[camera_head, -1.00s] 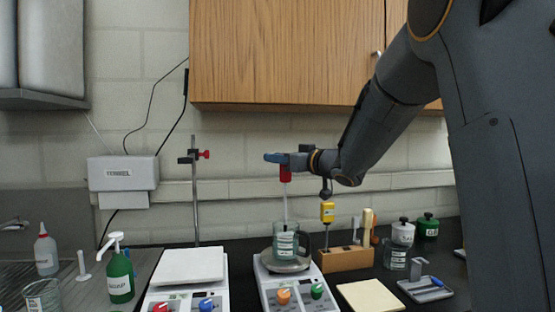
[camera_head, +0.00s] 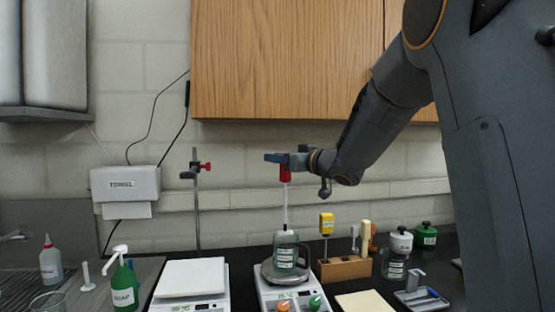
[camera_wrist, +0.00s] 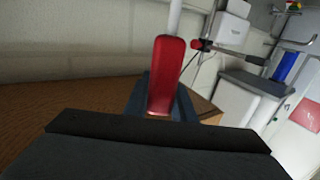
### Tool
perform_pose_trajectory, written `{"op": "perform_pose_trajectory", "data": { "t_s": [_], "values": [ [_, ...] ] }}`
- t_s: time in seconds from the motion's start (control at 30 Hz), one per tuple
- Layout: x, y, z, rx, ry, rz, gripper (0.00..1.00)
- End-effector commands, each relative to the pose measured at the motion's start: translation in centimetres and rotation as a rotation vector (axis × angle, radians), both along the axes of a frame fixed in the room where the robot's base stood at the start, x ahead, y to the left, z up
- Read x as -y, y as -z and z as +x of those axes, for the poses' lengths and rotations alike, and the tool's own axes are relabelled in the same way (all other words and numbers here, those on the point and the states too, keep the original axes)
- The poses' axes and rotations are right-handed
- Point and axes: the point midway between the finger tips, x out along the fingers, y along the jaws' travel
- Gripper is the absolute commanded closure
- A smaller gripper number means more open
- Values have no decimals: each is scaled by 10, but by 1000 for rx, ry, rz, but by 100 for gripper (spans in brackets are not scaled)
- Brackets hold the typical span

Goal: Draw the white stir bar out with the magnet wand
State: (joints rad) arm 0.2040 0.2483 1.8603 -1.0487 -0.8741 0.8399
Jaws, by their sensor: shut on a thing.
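My gripper (camera_head: 285,160) is shut on the red handle of the magnet wand (camera_head: 285,174), high above the right-hand stirrer plate. The red handle (camera_wrist: 166,75) also shows large between my jaws in the wrist view. I cannot make out the white stir bar or the rod's tip inside the glass.
A second stirrer with a square white top (camera_head: 190,278) stands to the left, with a retort stand (camera_head: 197,215) behind. A wooden block (camera_head: 344,269) with tools, bottles (camera_head: 397,255) and a grey tray (camera_head: 424,297) stand to the right. A cream pad (camera_head: 366,301) lies in front.

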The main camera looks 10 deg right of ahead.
Motion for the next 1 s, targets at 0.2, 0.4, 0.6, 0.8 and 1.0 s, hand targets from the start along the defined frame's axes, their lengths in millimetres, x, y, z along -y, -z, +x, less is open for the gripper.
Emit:
{"op": "perform_pose_trajectory", "data": {
  "t_s": [0.2, 0.4, 0.6, 0.8, 1.0],
  "values": [
    [0, -11, 0, 0, 0, 0, 99],
    [0, -20, -1, 0, 0, 0, 99],
    [0, -29, -1, 0, 0, 0, 99],
    [0, -38, -1, 1, 0, 0, 99],
    [0, -44, 0, 0, 0, 0, 99]
  ]
}}
